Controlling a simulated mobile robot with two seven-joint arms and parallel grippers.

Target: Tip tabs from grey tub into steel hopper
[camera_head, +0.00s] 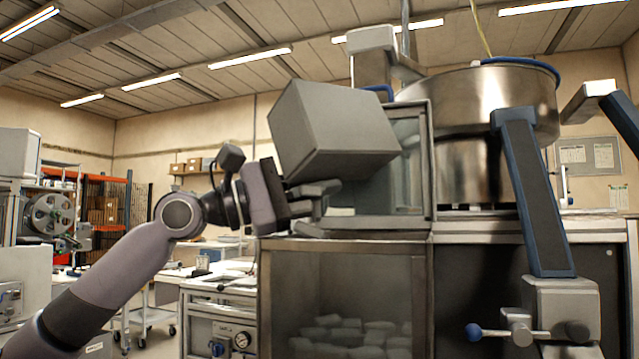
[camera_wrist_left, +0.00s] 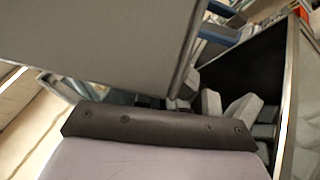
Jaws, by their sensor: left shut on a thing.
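The grey tub (camera_head: 335,125) is raised and tilted to the right in the head view, its mouth turned away from view. My left gripper (camera_head: 318,198) is shut on the grey tub at its lower left. The tub's grey wall (camera_wrist_left: 95,40) fills the upper left of the left wrist view. Behind and below the tub is the steel-framed hopper (camera_head: 427,160) with a clear front. In the left wrist view, pale tabs (camera_wrist_left: 242,108) lie beside a dark-walled space past the tub's edge. The tub's contents are hidden. My right gripper is out of view.
A large steel bowl (camera_head: 480,95) stands to the right of the hopper. A blue-edged post (camera_head: 535,190) rises in front of it. Below, a windowed cabinet (camera_head: 345,285) holds several pale pieces. A bench with drawers (camera_head: 222,300) is at left.

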